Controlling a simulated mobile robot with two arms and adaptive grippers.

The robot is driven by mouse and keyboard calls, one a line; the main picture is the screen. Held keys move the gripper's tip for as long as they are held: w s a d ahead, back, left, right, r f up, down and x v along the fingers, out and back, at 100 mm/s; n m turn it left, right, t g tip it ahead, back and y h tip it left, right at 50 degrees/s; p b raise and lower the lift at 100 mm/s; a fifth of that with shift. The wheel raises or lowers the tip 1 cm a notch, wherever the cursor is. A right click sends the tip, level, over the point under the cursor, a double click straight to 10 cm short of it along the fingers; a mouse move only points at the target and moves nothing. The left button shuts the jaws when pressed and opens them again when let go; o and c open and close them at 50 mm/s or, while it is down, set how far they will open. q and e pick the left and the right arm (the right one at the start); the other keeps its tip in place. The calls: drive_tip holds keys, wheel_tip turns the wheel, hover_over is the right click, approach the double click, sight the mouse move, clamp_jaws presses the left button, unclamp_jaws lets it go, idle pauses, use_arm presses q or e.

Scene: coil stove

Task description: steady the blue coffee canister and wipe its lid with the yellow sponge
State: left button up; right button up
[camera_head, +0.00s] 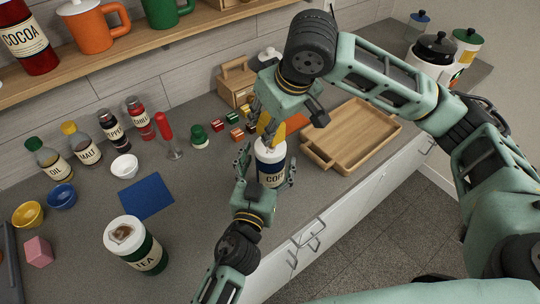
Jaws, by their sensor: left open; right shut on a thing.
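The blue coffee canister (270,168), with a white lid (268,151) and a label, stands upright near the counter's front edge. My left gripper (266,170) is open, with one finger on each side of the canister; I cannot tell if they touch it. My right gripper (264,122) comes down from above and is shut on the yellow sponge (270,130). The sponge is at the lid's far edge, partly hidden by the fingers. I cannot tell if it touches the lid.
A wooden tray (377,120) lies right of the canister. A blue mat (147,197), a tea canister (135,245), a red-handled tool (167,130) and a green-topped jar (199,137) stand or lie to the left. Small colored blocks (234,124) sit behind.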

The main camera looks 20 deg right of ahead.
use_arm(q)
drive_tip(key=shift+w+d, duration=0.4)
drive_tip(key=shift+w, duration=0.15)
drive_tip(key=shift+c, duration=0.3)
drive_tip(key=c, duration=1.3)
drive_tip(key=o, duration=1.3)
drive_tip(key=shift+o, duration=0.2)
drive_tip(key=v, duration=1.2)
